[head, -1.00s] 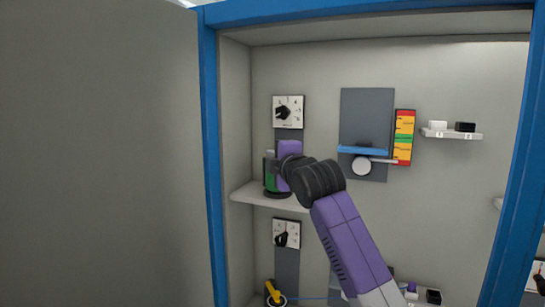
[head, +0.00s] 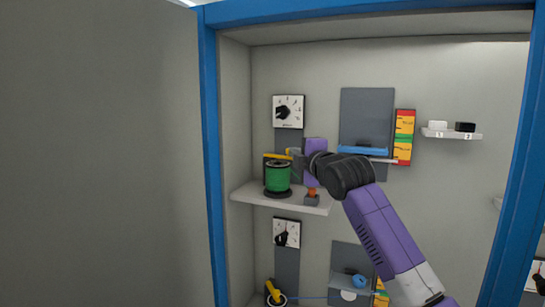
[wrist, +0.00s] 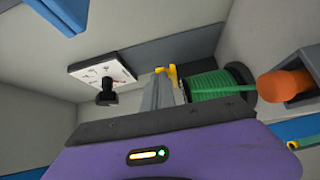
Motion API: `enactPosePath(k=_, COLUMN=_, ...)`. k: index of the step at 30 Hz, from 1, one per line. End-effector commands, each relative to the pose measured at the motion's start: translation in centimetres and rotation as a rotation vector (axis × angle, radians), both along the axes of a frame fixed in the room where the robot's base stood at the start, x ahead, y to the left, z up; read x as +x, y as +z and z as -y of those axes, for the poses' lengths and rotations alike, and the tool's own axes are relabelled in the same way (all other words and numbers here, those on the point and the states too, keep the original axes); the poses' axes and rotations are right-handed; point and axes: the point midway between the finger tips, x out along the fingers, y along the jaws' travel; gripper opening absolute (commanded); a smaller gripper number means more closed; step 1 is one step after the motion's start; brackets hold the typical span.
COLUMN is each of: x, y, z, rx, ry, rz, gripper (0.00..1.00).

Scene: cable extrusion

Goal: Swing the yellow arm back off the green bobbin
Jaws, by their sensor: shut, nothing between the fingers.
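The green bobbin (head: 277,177) stands upright on a dark round base on the upper shelf. It also shows in the wrist view (wrist: 212,86), with green cable running off to the right. The yellow arm (head: 277,156) shows as a thin bar at the bobbin's top, seemingly behind it; I cannot tell whether they touch. In the wrist view a yellow piece (wrist: 171,75) is right by my fingertips, left of the bobbin. My gripper (head: 294,158) is shut and empty, just right of the bobbin's top; its grey fingers show in the wrist view (wrist: 163,85).
A small grey block with an orange knob (head: 312,191) stands on the shelf (head: 250,194) right of the bobbin, below my gripper. A dial (head: 288,110) is on the wall above. A blue bar (head: 362,151) is to the right. The cabinet's blue frame (head: 212,150) edges the left.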

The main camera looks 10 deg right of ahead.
Motion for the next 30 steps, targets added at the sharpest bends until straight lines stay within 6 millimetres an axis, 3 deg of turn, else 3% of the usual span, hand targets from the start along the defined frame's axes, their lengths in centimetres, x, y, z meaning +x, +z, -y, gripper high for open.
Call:
enactPosePath(k=12, x=1.2, y=-0.1, z=1.7, rx=0.0, ry=-0.001, rz=-0.001, gripper=0.0)
enactPosePath(k=30, x=1.4, y=0.0, z=2.2, rx=0.0, ry=-0.007, rz=0.0, gripper=0.0)
